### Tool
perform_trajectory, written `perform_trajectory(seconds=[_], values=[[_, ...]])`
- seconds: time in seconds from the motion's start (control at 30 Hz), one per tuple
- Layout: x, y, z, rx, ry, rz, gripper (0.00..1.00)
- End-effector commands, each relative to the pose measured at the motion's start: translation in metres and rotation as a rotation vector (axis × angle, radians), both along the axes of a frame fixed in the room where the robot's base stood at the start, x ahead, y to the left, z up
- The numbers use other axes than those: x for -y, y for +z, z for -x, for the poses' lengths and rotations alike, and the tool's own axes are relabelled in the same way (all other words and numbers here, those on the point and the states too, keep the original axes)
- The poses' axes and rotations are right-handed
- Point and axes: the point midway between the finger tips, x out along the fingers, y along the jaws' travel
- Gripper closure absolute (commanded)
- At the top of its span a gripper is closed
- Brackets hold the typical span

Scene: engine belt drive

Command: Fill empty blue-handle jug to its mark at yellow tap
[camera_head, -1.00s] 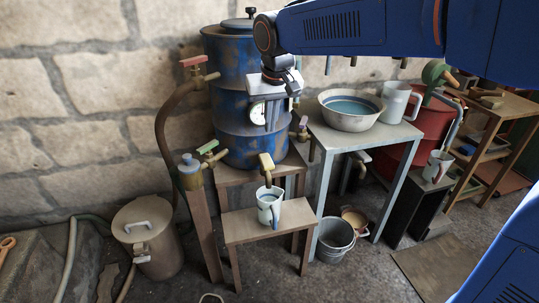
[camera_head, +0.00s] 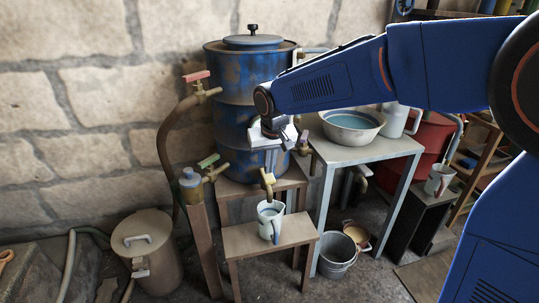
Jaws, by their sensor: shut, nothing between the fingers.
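A pale jug (camera_head: 267,214) with a blue handle stands upright on a low wooden stool (camera_head: 236,242), under the yellow-handled tap (camera_head: 267,180) of the blue barrel (camera_head: 231,80). Its inside looks bluish near the top; its mark and exact level are too small to read. My gripper (camera_head: 272,164) points down, shut and empty, in front of the barrel and just above the yellow tap. I cannot tell whether its fingertips touch the tap handle.
A red-handled tap (camera_head: 197,77) and a green-handled tap (camera_head: 208,163) are on the left. A table (camera_head: 372,152) holds a basin (camera_head: 352,119) and a pale jug (camera_head: 393,121). A bucket (camera_head: 337,254) stands below. Another jug (camera_head: 438,181) is at right.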

Motion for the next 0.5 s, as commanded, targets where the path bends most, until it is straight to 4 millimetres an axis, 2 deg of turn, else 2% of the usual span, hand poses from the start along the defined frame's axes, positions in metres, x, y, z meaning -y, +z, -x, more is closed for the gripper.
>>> perform_trajectory(seconds=[0.2,0.5], values=[[0.000,-0.017,0.000,0.001,0.000,0.000,1.00],[0.000,-0.020,0.000,0.002,-0.001,-0.002,1.00]])
